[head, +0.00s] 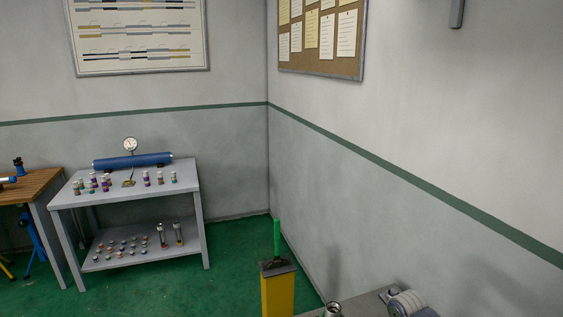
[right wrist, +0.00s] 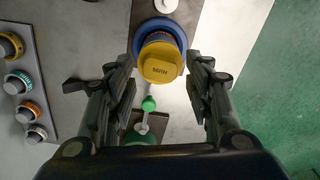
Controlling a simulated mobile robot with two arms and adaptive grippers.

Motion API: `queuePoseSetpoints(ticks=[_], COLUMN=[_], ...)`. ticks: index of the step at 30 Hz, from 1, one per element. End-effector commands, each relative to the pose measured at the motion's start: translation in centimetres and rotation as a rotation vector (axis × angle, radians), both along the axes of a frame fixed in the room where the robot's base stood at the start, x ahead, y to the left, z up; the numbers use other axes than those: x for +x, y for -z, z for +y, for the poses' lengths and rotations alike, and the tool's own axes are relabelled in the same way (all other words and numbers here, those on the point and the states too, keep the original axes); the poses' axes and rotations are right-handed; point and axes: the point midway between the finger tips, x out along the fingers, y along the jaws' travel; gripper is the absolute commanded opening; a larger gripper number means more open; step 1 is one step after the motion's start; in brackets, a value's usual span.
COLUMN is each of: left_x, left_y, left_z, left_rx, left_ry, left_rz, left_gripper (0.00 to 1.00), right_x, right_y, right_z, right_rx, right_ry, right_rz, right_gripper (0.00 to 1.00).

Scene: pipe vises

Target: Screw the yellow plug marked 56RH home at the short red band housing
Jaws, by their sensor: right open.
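The yellow plug (right wrist: 161,65) is in the upper middle of the right wrist view, its dark marking small and seen upside down. It sits at the middle of a round blue ring (right wrist: 139,43), with a narrow reddish-brown edge showing behind it. My right gripper (right wrist: 160,74) is open, with one finger on each side of the plug and a gap visible at both sides. I cannot tell how deep the plug sits. I cannot make out a short red band housing for certain. My left gripper is not in view.
A grey tray (right wrist: 50,103) with several coloured plugs lies left in the wrist view. A green-handled tool (right wrist: 148,105) is below the plug. In the head view, a yellow post (head: 278,294) stands near a grey bench edge (head: 366,302); a grey table (head: 135,190) stands farther left.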

Motion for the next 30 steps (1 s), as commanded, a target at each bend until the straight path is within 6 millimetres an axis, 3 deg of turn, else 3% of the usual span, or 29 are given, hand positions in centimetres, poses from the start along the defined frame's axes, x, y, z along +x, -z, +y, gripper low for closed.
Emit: queuePoseSetpoints(ticks=[4,14,30], left_x=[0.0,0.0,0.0], left_y=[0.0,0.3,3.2], left_z=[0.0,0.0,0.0], left_rx=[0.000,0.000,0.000], left_ry=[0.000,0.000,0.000], left_rz=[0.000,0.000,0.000], left_gripper=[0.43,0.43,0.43], right_x=[0.0,0.0,0.1], right_y=[-1.1,-1.0,-0.9], right_z=[0.0,-0.1,-0.1], right_rx=[0.000,-0.001,-0.003], right_ry=[-0.001,-0.058,-0.837], right_rz=[-0.001,0.000,-0.001], right_gripper=[0.48,0.48,0.48])
